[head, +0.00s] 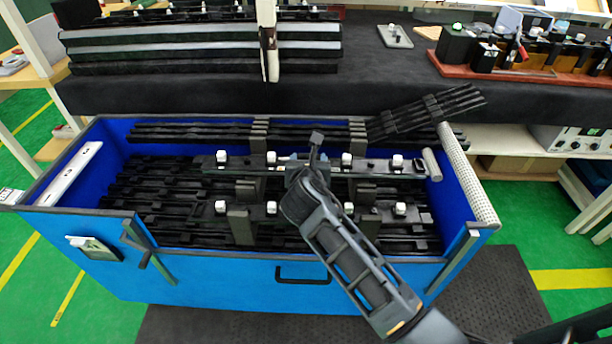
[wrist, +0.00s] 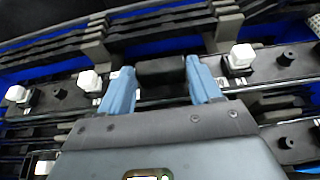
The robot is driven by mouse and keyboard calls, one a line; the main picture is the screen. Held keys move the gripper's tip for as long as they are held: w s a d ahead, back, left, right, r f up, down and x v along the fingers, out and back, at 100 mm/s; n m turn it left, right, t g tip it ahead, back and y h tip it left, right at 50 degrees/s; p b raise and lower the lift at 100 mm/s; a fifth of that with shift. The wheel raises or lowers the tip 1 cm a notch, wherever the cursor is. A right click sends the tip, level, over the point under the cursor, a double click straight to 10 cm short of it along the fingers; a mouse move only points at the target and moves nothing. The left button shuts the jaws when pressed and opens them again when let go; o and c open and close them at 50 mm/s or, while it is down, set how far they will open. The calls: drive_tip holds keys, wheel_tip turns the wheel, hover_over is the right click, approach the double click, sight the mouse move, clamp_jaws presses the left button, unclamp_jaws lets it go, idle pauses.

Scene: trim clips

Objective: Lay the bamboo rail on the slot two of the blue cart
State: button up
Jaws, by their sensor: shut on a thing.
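The blue cart (head: 215,280) is open on top and filled with layers of long dark rails. Two dark rails with white clips lie across it, a back one (head: 400,172) and a front one (head: 300,212). No bamboo-coloured rail shows; these look black. My gripper (head: 304,168) is over the middle of the back rail. In the wrist view its two blue fingers (wrist: 160,85) close on a dark block (wrist: 160,70) at the middle of that rail. I cannot tell whether that rail rests on its supports. Grey upright posts (head: 259,135) divide the slots.
A dark bench (head: 370,70) behind holds stacked rails (head: 200,50) and a red-brown tray (head: 510,72). A loose dark rail piece (head: 425,112) leans over the cart's back right corner. A white perforated tube (head: 468,175) lines the right side.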

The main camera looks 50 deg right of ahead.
drive_tip(key=shift+w+a+f, duration=0.25)
drive_tip(key=shift+f, duration=0.05)
drive_tip(key=shift+f+b, duration=0.3)
drive_tip(key=shift+f, duration=1.55)
drive_tip(key=shift+f, duration=0.25)
drive_tip(key=shift+f, duration=0.35)
drive_tip(key=o, duration=1.3)
drive_tip(key=shift+r, duration=0.45)
drive_tip(key=v, duration=1.2)
drive_tip(key=shift+r, duration=0.2)
